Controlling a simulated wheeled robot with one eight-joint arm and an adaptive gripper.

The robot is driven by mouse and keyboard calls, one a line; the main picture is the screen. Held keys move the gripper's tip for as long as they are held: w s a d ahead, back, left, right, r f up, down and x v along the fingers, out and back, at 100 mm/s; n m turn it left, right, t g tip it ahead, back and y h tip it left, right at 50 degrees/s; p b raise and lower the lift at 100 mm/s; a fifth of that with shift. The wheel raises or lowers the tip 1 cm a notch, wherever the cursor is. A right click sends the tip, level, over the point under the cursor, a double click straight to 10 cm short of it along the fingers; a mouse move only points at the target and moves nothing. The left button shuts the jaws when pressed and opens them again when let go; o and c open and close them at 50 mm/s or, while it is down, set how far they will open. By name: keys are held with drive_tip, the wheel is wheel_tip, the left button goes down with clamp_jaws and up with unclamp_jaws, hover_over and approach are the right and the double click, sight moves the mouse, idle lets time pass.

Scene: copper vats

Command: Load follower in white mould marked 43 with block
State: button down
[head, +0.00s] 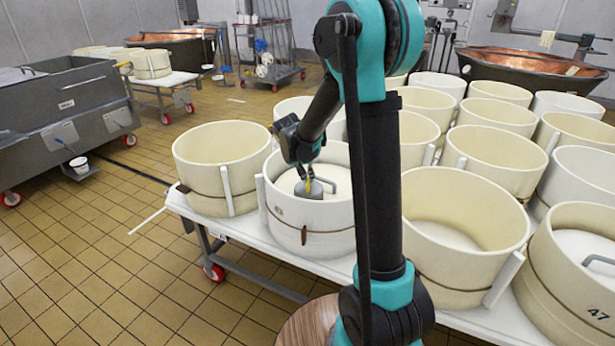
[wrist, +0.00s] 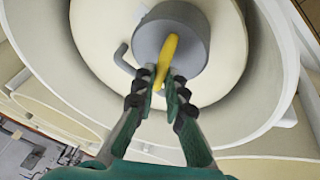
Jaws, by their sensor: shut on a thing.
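The white mould (head: 325,236) stands at the front edge of the white table, with a dark mark on its wall too small to read surely. Inside it lies a pale round follower (wrist: 98,38) with a bent grey handle (wrist: 124,60). A grey cylindrical block (wrist: 188,28) with a yellow handle (wrist: 166,58) is inside the mould's rim, over the follower; it also shows in the head view (head: 313,191). My gripper (wrist: 166,88) is shut on the yellow handle. I cannot tell whether the block touches the follower. The gripper (head: 306,174) reaches down into the mould in the head view.
Several cream moulds crowd the table (head: 490,318), including an empty one at left (head: 215,175), an open one at right (head: 450,255) and one marked 47 (head: 585,285). A grey steel vat (head: 65,105) stands left. The tiled floor between is clear.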

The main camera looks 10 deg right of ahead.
drive_tip(key=shift+f, duration=0.7)
idle(0.6)
drive_tip(key=c, duration=1.5)
unclamp_jaws()
drive_tip(key=shift+r, duration=3.55)
drive_tip(key=s+d+f+n+y, duration=0.1)
drive_tip(key=s+f, duration=0.1)
drive_tip(key=s, duration=0.8)
drive_tip(key=s+d+f+y, duration=0.1)
drive_tip(key=s+d+f, duration=0.1)
drive_tip(key=s, duration=0.8)
drive_tip(key=s+d+f+n+y, duration=0.1)
drive_tip(key=s+f, duration=0.2)
drive_tip(key=s, duration=0.7)
drive_tip(key=shift+d+f+n, duration=0.3)
drive_tip(key=shift+f, duration=0.1)
